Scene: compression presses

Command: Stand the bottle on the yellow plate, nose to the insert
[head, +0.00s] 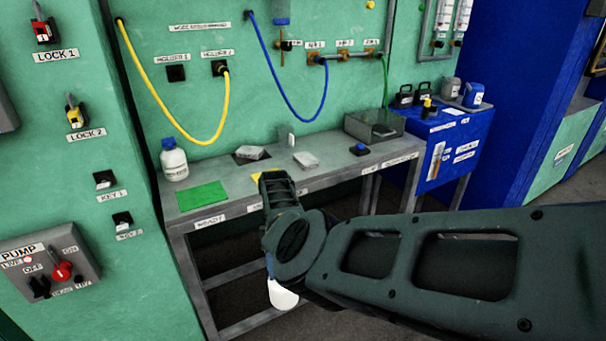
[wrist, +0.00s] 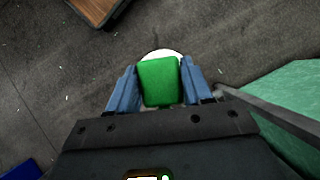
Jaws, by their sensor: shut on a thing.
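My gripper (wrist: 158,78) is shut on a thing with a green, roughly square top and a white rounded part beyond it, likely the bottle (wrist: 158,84). In the head view its white end (head: 283,295) hangs below my wrist, in front of the bench and lower than its top. My fingers are mostly hidden there. The yellow plate (head: 257,177) shows as a small patch on the bench, mostly covered by my arm. I cannot make out for sure which thing is the insert.
On the bench (head: 335,172) stand a white bottle with a blue cap (head: 174,163), a green plate (head: 203,196), grey blocks (head: 306,160) and a grey tray (head: 373,128). A blue cabinet (head: 450,148) stands right. Yellow and blue hoses hang on the wall behind.

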